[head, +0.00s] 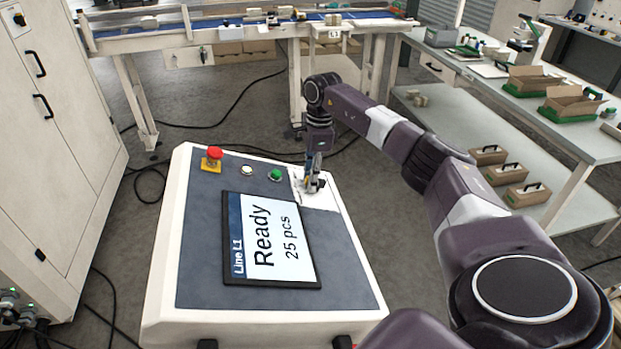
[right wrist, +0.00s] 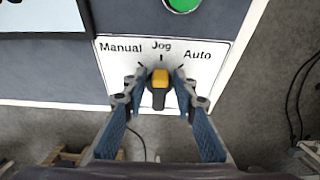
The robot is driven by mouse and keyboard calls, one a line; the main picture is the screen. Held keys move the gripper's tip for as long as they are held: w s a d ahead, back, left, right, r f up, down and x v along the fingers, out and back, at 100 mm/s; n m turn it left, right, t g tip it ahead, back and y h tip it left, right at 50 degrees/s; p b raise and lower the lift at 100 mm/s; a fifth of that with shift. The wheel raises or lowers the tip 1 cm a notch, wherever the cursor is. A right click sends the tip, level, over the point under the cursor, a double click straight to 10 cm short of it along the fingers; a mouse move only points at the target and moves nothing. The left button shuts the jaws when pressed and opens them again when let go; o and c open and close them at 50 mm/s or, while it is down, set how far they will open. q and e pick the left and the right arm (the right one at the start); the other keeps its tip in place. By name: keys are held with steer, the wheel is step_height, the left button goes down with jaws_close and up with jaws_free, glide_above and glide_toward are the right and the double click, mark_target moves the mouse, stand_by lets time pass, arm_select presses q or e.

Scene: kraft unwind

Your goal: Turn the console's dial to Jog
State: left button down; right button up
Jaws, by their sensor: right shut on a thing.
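The console (head: 205,262) stands in front of me, its screen reading "Line L1 Ready 25 pcs". Its dial (right wrist: 160,80) has a yellow pointer end and a dark body, on a white label plate (right wrist: 122,72) marked Manual, Jog and Auto. The yellow end points at the middle tick, under Jog. My right gripper (head: 314,187) is at the dial in the head view. In the right wrist view my right gripper (right wrist: 160,98) has its two fingers on either side of the dial, shut on it. My left gripper is not in view.
A red emergency button (head: 214,154), a pale button (head: 246,170) and a green button (head: 275,174) sit along the console's top edge. A cabinet (head: 75,130) stands at left, a conveyor (head: 180,38) behind, and a bench with cartons (head: 560,103) at right.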

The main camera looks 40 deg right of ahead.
stand_by(0.3)
steer(key=o, duration=0.8)
steer(key=shift+c, duration=0.2)
step_height(320, 180, up, 12)
steer(key=d, duration=0.1)
steer(key=shift+s+d, duration=0.15)
steer(key=shift+s, duration=0.15)
